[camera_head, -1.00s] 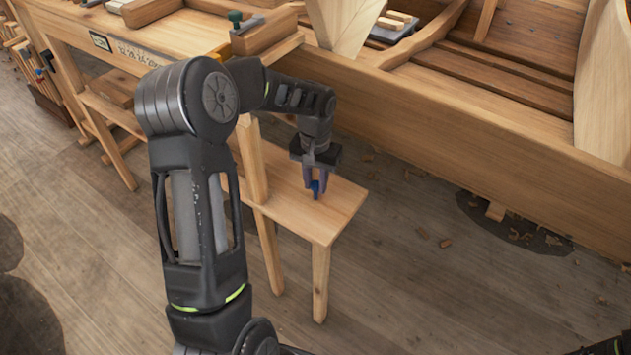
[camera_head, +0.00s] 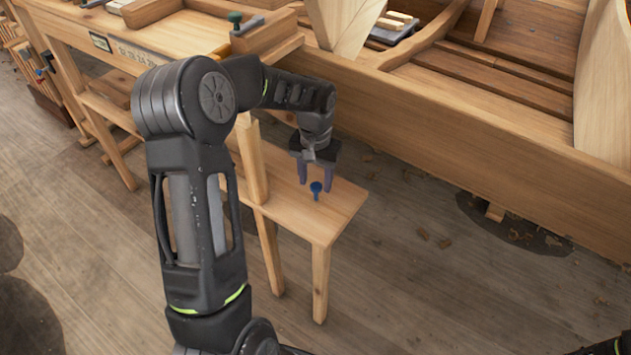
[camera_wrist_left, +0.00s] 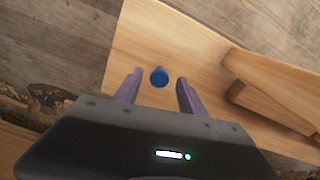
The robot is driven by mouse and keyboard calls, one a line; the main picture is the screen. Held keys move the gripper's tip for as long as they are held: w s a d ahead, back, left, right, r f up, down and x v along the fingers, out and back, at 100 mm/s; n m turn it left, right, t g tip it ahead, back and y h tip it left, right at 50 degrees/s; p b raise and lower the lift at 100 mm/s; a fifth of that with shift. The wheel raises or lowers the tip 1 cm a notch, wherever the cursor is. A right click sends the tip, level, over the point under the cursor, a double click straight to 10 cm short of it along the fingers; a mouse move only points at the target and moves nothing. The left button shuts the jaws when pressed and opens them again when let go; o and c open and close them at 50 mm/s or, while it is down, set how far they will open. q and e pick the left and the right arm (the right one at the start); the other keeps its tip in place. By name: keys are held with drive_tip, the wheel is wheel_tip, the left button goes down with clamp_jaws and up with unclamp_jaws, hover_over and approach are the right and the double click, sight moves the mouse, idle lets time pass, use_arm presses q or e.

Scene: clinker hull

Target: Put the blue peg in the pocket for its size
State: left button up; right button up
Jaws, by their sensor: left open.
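The blue peg (camera_head: 316,188) stands upright, round head up, on the low wooden bench (camera_head: 336,215) beside the boat hull. My left gripper (camera_head: 316,184) points down over it, open, with one finger on each side. In the left wrist view the peg (camera_wrist_left: 159,77) shows between the spread fingertips (camera_wrist_left: 160,80), with a gap on both sides. A row of number marks (camera_head: 138,53) is on the workbench's side, partly hidden by my left arm. I cannot make out the pockets.
The wooden hull (camera_head: 470,135) runs along the right of the low bench. A wooden post (camera_head: 252,160) rises at the bench's left end. The workbench (camera_head: 75,30) stands at the upper left. The floor in front is mostly clear.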

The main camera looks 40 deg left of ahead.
sight(317, 185)
use_arm(q)
wheel_tip(317, 185, up, 11)
drive_tip(key=p, duration=0.1)
drive_tip(key=shift+f, duration=0.15)
idle(0.6)
drive_tip(key=w+d+f+t+h, duration=0.2)
drive_tip(key=w+d+f+t, duration=0.2)
drive_tip(key=w+d+f, duration=0.35)
drive_tip(key=s+d+f+h, duration=0.1)
drive_tip(key=s+d+f, duration=0.4)
drive_tip(key=d+f, duration=0.6)
drive_tip(key=s+d+f+g, duration=0.1)
drive_tip(key=s+d+f, duration=0.2)
drive_tip(key=s, duration=0.5)
drive_tip(key=s+d+f+g, duration=0.1)
drive_tip(key=s+d+f, duration=0.3)
drive_tip(key=s+f, duration=0.2)
drive_tip(key=s+d+f+g+h, duration=0.1)
drive_tip(key=s+d+f, duration=0.3)
drive_tip(key=s, duration=0.6)
drive_tip(key=shift+f+m, duration=0.35)
drive_tip(key=shift+m, duration=0.05)
